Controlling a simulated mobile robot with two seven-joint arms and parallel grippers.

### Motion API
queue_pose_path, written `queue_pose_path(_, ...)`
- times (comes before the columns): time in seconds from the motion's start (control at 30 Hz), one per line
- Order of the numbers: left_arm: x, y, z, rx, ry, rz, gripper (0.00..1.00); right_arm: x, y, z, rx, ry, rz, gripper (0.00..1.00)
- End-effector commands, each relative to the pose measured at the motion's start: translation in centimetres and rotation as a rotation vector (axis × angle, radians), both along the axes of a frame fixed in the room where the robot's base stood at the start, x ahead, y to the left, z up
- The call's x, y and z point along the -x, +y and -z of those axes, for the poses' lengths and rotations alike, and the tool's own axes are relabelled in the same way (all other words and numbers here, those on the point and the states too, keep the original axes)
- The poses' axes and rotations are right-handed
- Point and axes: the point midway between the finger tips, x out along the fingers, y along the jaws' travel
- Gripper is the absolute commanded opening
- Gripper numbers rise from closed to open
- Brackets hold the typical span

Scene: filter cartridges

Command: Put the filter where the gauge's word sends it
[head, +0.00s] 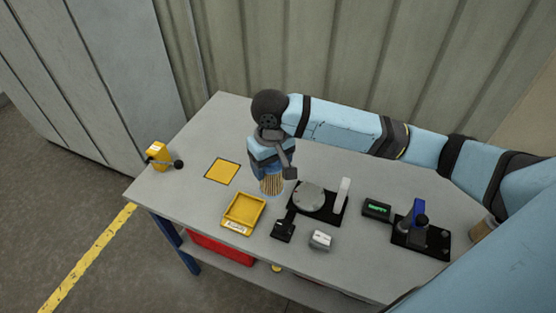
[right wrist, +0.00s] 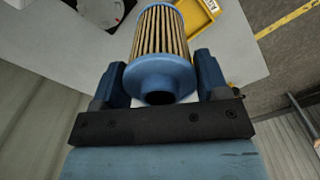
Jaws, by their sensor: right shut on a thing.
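The filter (head: 271,185) is a pleated tan cartridge with blue end caps. My right gripper (head: 268,163) is shut on it, and the right wrist view shows the filter (right wrist: 160,45) between the two blue fingers (right wrist: 160,85). It hangs upright over the table behind the yellow tray; I cannot tell if it touches the surface. A small black display (head: 376,208) shows green letters too small to read surely. The yellow tray (head: 230,223) is empty with a white label on its front. A flat yellow square (head: 222,171) lies farther left. My left gripper is not in view.
A black base with a round grey plate (head: 309,196) and a white upright stands right of the filter. A black fixture with a blue part (head: 417,209) is farther right. A grey-white block (head: 320,240) sits in front. A yellow box with a black knob (head: 157,154) stands at the left edge.

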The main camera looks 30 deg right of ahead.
Motion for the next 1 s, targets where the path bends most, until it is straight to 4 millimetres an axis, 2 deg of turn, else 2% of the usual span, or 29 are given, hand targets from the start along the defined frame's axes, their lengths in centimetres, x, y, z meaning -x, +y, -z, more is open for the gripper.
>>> queue_pose_path(0.2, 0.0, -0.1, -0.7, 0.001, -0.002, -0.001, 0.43, -3.9, 3.3, 5.1, -0.011, 0.005, -0.15, 0.43)
queue_pose_path(0.4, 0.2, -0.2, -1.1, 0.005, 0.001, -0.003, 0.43, -6.4, 5.8, 9.6, 0.001, -0.001, -0.292, 0.43)
queue_pose_path(0.67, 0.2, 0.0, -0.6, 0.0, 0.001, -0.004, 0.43, -7.1, 6.6, 11.7, 0.011, -0.006, -0.353, 0.43)
queue_pose_path(1.0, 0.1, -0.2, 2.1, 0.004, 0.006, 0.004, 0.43, -7.1, 6.5, 13.8, 0.011, -0.008, -0.351, 0.43)
